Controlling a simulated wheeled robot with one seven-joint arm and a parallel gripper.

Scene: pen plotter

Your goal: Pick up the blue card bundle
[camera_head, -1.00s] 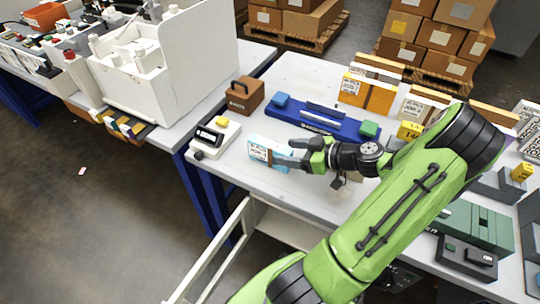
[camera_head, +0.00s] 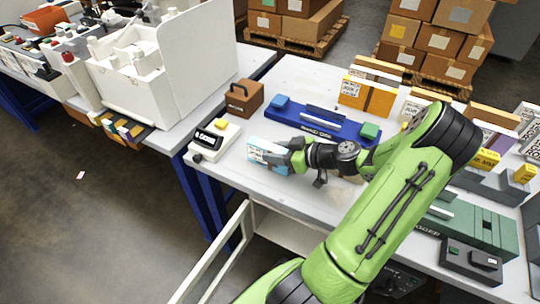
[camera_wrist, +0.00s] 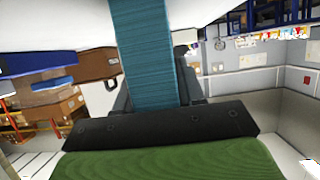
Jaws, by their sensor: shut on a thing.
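The light blue card bundle (camera_head: 262,152), with a white printed label on its face, is at the front left part of the table. My gripper (camera_head: 283,158) is shut on its right part in the head view. In the wrist view the bundle (camera_wrist: 150,55) shows as a ribbed blue block between my two fingers (camera_wrist: 152,85). Part of the bundle is hidden behind the fingers in the head view. I cannot tell whether its lower edge touches the tabletop.
A white device with a display (camera_head: 213,138) stands just left of the bundle. A blue tray-like tool (camera_head: 320,124) lies behind it, and a brown handled block (camera_head: 244,97) stands back left. Labelled orange and white bundles (camera_head: 368,95) stand upright at the back.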

